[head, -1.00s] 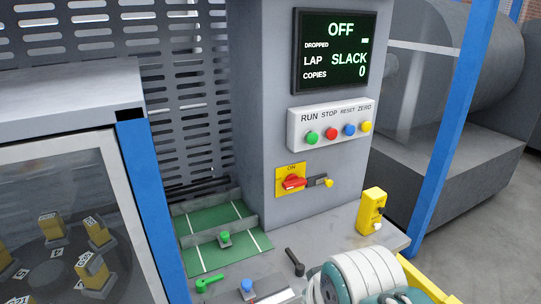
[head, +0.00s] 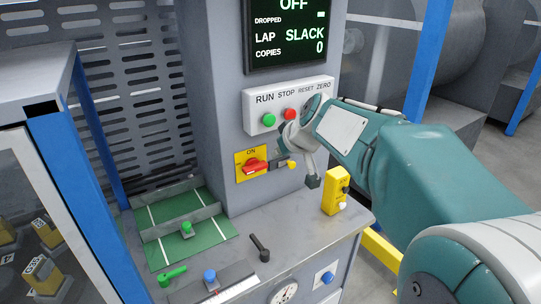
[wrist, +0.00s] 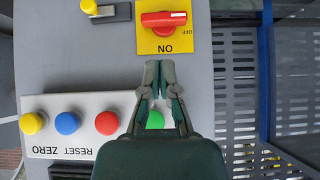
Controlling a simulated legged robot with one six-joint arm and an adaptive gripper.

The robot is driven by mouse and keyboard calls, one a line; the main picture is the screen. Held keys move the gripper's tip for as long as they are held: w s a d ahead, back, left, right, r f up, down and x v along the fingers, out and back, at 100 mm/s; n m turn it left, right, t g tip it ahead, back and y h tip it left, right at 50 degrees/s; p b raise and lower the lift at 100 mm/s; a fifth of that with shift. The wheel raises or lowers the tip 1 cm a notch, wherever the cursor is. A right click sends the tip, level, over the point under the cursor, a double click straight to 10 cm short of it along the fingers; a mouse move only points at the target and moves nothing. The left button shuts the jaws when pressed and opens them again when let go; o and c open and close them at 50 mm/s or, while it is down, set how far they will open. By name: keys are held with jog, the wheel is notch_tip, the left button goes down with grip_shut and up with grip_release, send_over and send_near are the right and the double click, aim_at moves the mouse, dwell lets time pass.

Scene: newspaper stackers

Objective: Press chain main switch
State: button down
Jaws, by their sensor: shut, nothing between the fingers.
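A red rotary switch (head: 255,166) sits on a yellow plate (head: 243,177) marked ON, on the front of the grey cabinet. In the wrist view the red switch (wrist: 164,19) is upside down, its handle lying crosswise with the white mark toward the OFF lettering. My gripper (head: 313,181) is to the right of the switch in the head view, apart from it. In the wrist view my gripper (wrist: 160,66) is shut and empty, its tips just short of the yellow plate's ON edge; contact is not visible. I cannot tell which control is the chain main switch.
A button box has a green RUN button (head: 268,119) and red STOP button (head: 290,114); my arm hides its other buttons. A display (head: 290,35) reads OFF, SLACK, COPIES 0. A yellow box (head: 335,190) stands on the shelf.

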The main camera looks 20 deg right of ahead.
aim_at(262, 163)
jog(key=x, duration=0.3)
jog(key=d+x, duration=0.1)
jog(key=x, duration=0.2)
jog(key=w+x, duration=0.1)
jog(key=x, duration=0.2)
jog(key=shift+w+d, duration=0.15)
jog(key=shift+w, duration=0.15)
jog(key=shift+w+a+f, duration=0.25)
jog(key=shift+w+f, duration=0.1)
